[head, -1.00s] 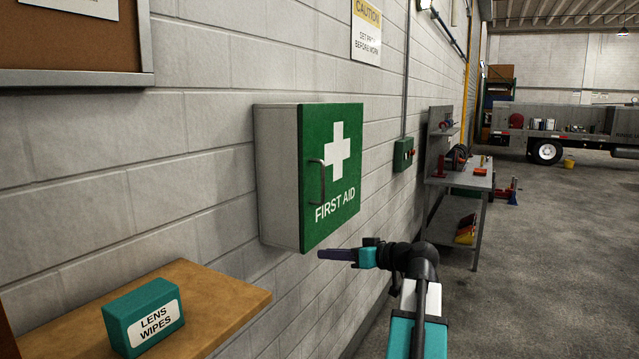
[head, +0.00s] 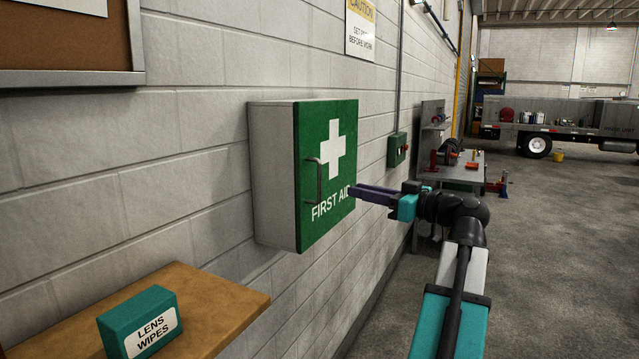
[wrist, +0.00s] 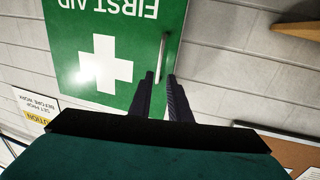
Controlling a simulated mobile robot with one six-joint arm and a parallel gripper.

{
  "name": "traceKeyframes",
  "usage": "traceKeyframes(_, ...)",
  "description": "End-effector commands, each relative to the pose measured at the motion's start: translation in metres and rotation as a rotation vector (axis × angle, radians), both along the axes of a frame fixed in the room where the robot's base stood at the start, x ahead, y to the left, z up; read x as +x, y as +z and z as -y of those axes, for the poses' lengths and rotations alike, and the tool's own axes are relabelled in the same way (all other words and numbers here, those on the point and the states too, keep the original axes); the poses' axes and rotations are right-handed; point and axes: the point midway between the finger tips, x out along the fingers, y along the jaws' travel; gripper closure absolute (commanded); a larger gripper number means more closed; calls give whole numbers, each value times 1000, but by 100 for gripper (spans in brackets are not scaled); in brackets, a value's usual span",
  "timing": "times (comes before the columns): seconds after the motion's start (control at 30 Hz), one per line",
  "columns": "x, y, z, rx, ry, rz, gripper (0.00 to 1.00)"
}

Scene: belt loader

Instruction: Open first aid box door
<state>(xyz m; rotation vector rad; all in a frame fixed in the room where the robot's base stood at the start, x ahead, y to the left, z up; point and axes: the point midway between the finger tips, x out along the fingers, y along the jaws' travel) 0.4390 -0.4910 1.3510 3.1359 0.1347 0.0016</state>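The first aid box (head: 272,165) is a white wall cabinet. Its green door (head: 325,232) bears a white cross and lettering, and is shut. The dark door handle (head: 319,181) is an upright bar at the door's left side; in the wrist view the handle (wrist: 163,50) lies just beyond and roughly in line with the gap between my fingertips. My gripper (head: 352,191) is in front of the door's right part in the head view, with its purple fingers apart and empty. In the wrist view my gripper (wrist: 160,76) shows a narrow gap between the fingers.
A wooden shelf (head: 225,300) with a teal lens wipes box (head: 140,322) juts out at the lower left. A corkboard (head: 60,40) hangs above. A green switch box (head: 397,150) and a workbench (head: 455,172) stand farther along the wall. The floor at right is clear.

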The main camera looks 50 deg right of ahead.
Motion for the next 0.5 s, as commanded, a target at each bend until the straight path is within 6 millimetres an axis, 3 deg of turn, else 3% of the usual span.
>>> traceKeyframes(0.27, 15, 1, -1, 1, 2, -1, 83)
traceKeyframes(0.5, 42, 2, -3, 1, 1, 0, 83)
